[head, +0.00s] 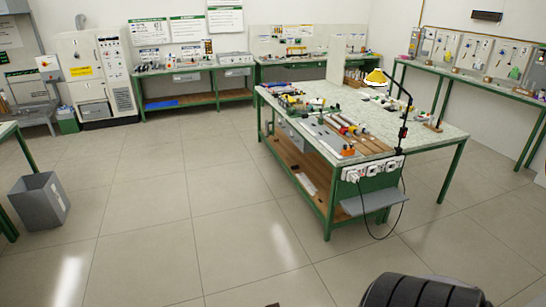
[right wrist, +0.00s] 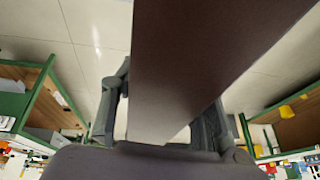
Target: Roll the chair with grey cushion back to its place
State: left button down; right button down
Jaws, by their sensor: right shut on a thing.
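In the right wrist view, my right gripper (right wrist: 167,95) is shut on a long flat dark reddish-brown bar (right wrist: 220,50). One finger is on each side of it, and the bar hides much of the view. I cannot tell from this close view which part of the chair it is. In the head view, a dark, rounded, ribbed thing (head: 425,290) shows at the bottom edge, right of the middle. I cannot tell whether it is the chair's back or a part of me. No grey cushion shows clearly. My left gripper is out of view.
A green-framed workbench (head: 332,215) with tools and a yellow lamp (head: 376,78) stands ahead, a cable hanging at its near end. A grey bin (head: 38,202) stands at the left. Benches line the walls. Tiled floor (head: 150,215) is clear left of the workbench.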

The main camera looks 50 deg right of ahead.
jog(key=s, duration=1.5)
jog(key=shift+a, duration=0.15)
jog(key=shift+s+f, duration=0.1)
jog(key=shift+s, duration=0.05)
